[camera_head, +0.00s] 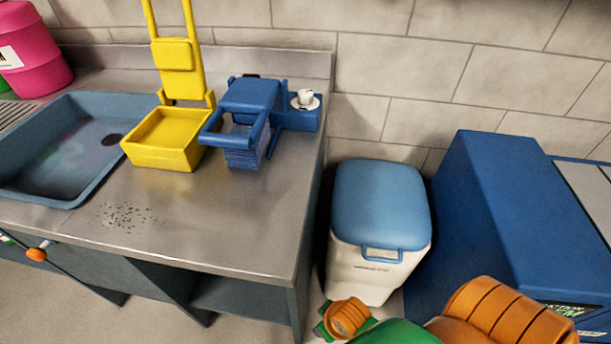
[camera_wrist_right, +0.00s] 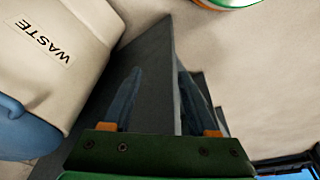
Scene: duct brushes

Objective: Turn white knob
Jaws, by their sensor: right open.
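The white knob (camera_head: 305,97) stands upright on a pale round base at the right end of a blue device (camera_head: 252,97) on the steel counter. Nothing touches the knob. My right gripper (camera_wrist_right: 160,82) shows in the right wrist view, open and empty, with a grey panel seen beyond its fingers. In the head view, my right arm's orange and green links show at the lower right, well below the knob; its fingers cannot be made out there. What seems to be my left gripper (camera_head: 38,255) shows partly at the left edge, in front of the counter, far from the knob.
A yellow wringer bucket (camera_head: 165,137) stands left of the blue device. A blue sink (camera_head: 55,150) and a pink container (camera_head: 33,50) are at the left. A white bin with a blue lid (camera_head: 382,205) stands right of the counter (camera_head: 225,225), beside a blue cabinet (camera_head: 490,215).

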